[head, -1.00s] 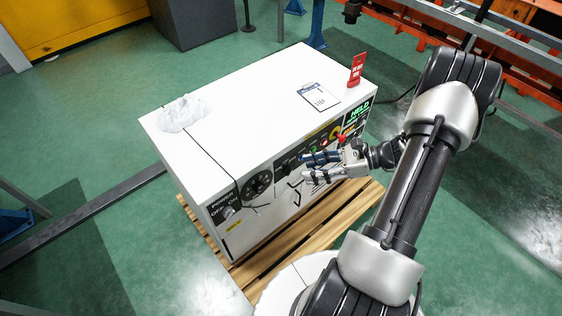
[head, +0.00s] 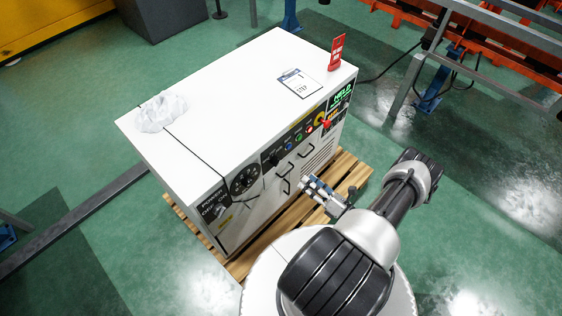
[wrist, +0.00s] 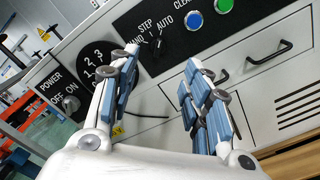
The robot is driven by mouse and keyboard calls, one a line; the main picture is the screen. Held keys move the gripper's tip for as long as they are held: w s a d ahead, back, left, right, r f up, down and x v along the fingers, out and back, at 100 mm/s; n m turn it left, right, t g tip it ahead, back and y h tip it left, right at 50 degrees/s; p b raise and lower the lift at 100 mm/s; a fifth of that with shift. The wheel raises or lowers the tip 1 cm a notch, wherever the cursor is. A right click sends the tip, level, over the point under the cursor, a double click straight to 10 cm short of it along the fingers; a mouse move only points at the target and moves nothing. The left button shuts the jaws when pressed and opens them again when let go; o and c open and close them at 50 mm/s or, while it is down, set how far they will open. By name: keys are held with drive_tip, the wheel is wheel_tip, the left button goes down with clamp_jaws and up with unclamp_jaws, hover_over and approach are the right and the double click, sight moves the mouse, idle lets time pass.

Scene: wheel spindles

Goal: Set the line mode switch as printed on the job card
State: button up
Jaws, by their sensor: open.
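The line mode switch (wrist: 157,43) is a black knob labelled HAND, STEP and AUTO on the cabinet's black panel. Its pointer setting is too small to tell for sure. In the head view the switch (head: 275,159) sits right of the numbered dial. The job card (head: 300,84) lies on the white cabinet top and reads STEP under a small mark. My gripper (head: 312,188) is open and empty in front of the cabinet's drawer handles. In the wrist view its fingers (wrist: 160,75) stand apart, with the switch beyond and between them.
A numbered dial (wrist: 100,70) and the POWER switch (wrist: 70,103) are left of the mode switch. Blue and green buttons (wrist: 209,14) are to its right. Drawer handles (wrist: 270,50) stick out below. A red tag stand (head: 337,52) and clear plastic wrap (head: 160,110) rest on top.

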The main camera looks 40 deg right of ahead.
sight(279, 161)
drive_tip(key=w+a+b, duration=0.1)
drive_tip(key=w+b, duration=0.1)
drive_tip(key=w, duration=1.2)
drive_tip(key=shift+c, duration=0.6)
drive_tip(key=c, duration=0.9)
drive_tip(key=shift+a+n, duration=0.1)
drive_tip(key=shift+n, duration=0.3)
drive_tip(key=n, duration=0.3)
drive_tip(key=shift+a+r+n, duration=0.15)
drive_tip(key=shift+a+n, duration=0.05)
drive_tip(key=shift+n, duration=0.1)
drive_tip(key=shift+a+n, duration=0.15)
drive_tip(key=shift+n, duration=0.95)
drive_tip(key=shift+a+n, duration=0.15)
drive_tip(key=shift+n, duration=0.95)
